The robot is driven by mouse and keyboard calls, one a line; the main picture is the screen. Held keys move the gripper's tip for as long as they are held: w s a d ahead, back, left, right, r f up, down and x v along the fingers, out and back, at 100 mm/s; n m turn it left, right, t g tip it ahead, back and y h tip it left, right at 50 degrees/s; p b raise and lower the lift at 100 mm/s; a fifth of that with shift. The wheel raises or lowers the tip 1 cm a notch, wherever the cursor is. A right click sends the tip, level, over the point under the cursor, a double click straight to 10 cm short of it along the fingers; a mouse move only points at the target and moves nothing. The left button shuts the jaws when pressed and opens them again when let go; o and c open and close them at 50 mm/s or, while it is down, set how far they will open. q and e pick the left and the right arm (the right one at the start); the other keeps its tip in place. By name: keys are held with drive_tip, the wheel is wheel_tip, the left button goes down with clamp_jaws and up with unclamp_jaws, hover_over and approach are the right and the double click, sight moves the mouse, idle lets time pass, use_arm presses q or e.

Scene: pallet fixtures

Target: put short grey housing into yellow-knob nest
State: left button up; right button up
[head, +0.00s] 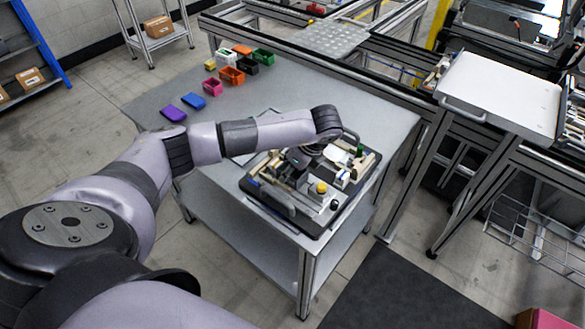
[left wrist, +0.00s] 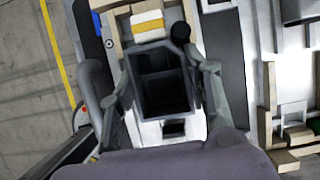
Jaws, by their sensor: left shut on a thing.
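My left gripper (head: 300,165) is over the fixture pallet (head: 275,208) on the table in the head view. In the left wrist view its two fingers (left wrist: 164,90) are shut on the dark grey housing (left wrist: 160,82), an open box with an inner divider. The housing is over a pale plate between light wooden rails; whether it touches the plate cannot be told. A yellow knob (head: 321,187) stands near the pallet's front, close to the gripper. A yellow-and-white part (left wrist: 148,26) shows just beyond the housing. My right gripper is not in view.
Several coloured bins, including an orange one (head: 231,76), stand at the table's far left. A purple piece (head: 173,113) and a blue piece (head: 194,101) lie nearer. Other blocks crowd the pallet. A white-topped stand (head: 500,90) is at right.

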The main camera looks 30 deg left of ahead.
use_arm(q)
drive_tip(key=o, duration=1.3)
drive_tip(key=v, duration=1.2)
